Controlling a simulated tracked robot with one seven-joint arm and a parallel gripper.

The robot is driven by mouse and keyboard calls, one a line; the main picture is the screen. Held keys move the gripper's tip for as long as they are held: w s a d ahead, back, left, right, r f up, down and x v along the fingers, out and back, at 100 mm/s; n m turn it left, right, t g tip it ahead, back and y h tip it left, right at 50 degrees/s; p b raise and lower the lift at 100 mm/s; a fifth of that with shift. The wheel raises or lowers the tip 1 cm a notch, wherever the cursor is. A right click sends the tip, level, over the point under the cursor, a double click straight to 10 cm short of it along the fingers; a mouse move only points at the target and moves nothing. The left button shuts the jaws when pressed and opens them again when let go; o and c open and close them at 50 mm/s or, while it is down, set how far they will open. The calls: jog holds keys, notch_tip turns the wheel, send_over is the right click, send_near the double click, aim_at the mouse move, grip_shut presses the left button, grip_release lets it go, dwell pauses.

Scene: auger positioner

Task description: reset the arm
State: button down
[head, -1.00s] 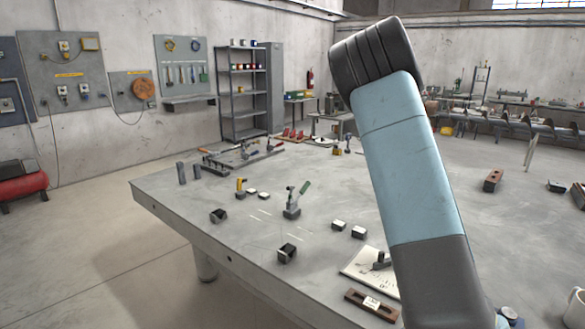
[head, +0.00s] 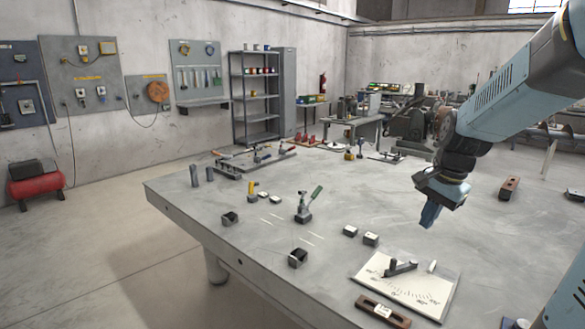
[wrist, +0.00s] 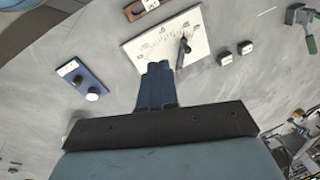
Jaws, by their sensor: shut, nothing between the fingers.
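My gripper (head: 431,214) hangs over the large grey table (head: 330,190), fingers pointing down, shut with nothing between them. In the wrist view its blue fingers (wrist: 157,88) lie side by side. My arm reaches in from the right edge of the head view. The gripper is above and apart from the tabletop. Beyond the fingertips in the wrist view is a white dial plate (wrist: 140,50) with a dark pointer (wrist: 182,52). In the head view this plate (head: 433,293) lies near the table's front, with the pointer (head: 400,268) on it.
A green-handled clamp (head: 308,204), small blocks (head: 371,239), black V-shaped blocks (head: 298,258) and a wooden level (head: 383,311) sit on the table. A blue plate with knobs (wrist: 83,82) shows in the wrist view. Bare tabletop lies right of the dial plate.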

jog(key=s+a+r+n+t, duration=0.1)
jog(key=s+a+r+n, duration=0.1)
jog(key=s, duration=0.3)
jog(key=s+a+r+n+t, duration=0.1)
jog(key=s+a+r+n, duration=0.2)
jog(key=s+n, duration=0.2)
jog(key=s+a+r+n+t+h, duration=0.1)
jog(key=s+a+r+n, duration=0.1)
jog(key=s+n, duration=0.2)
jog(key=shift+s+a+r+t, duration=0.3)
jog(key=shift+s+r+t, duration=0.1)
jog(key=shift+s, duration=0.45)
